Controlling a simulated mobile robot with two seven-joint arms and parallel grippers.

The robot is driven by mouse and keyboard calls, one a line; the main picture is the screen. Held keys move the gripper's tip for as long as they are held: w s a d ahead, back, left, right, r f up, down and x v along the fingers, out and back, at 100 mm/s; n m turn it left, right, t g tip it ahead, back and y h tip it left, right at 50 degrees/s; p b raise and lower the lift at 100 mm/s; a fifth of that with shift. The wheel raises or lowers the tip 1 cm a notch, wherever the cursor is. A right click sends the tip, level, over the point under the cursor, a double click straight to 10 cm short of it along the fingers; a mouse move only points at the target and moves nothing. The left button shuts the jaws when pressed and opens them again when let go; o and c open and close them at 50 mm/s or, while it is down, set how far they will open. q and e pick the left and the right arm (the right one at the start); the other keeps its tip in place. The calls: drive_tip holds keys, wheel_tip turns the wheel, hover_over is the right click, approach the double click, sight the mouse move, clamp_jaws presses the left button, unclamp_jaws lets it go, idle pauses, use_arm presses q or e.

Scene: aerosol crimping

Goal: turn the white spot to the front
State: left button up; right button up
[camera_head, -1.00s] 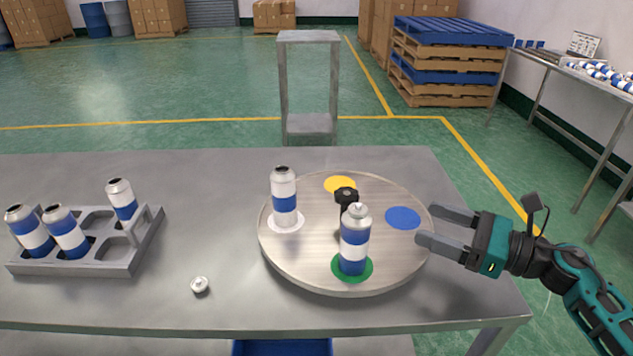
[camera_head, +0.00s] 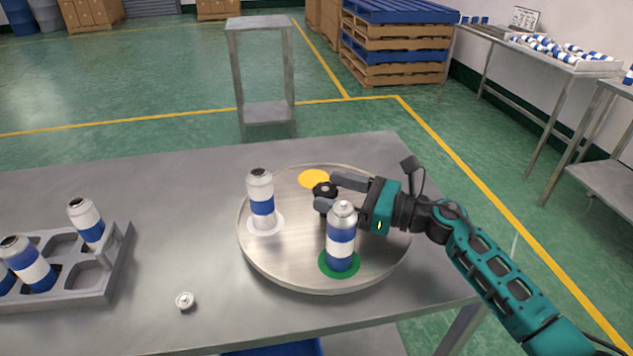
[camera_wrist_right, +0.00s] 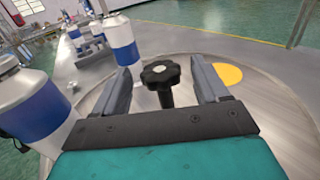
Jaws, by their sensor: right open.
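A round metal turntable (camera_head: 290,270) stands on the table with a black knob (camera_head: 324,190) on a post at its centre. The white spot (camera_head: 278,222) is at the turntable's left, with an open-topped blue and white can (camera_head: 261,196) on it. The green spot (camera_head: 352,270) is at the front, bearing a can with a valve on top (camera_head: 341,240). The yellow spot (camera_head: 313,179) is bare at the back. The blue spot is hidden behind my right gripper (camera_head: 338,192). That gripper is open, its fingers on either side of the knob (camera_wrist_right: 161,74). My left gripper is out of view.
A grey rack (camera_head: 105,285) with several cans is at the left of the table. A metal stand (camera_head: 262,70) is behind the table.

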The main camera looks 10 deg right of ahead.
sight(317, 187)
drive_tip(key=shift+x, duration=2.1)
drive_tip(key=shift+c, duration=0.3)
clamp_jaws()
drive_tip(key=shift+d, duration=0.1)
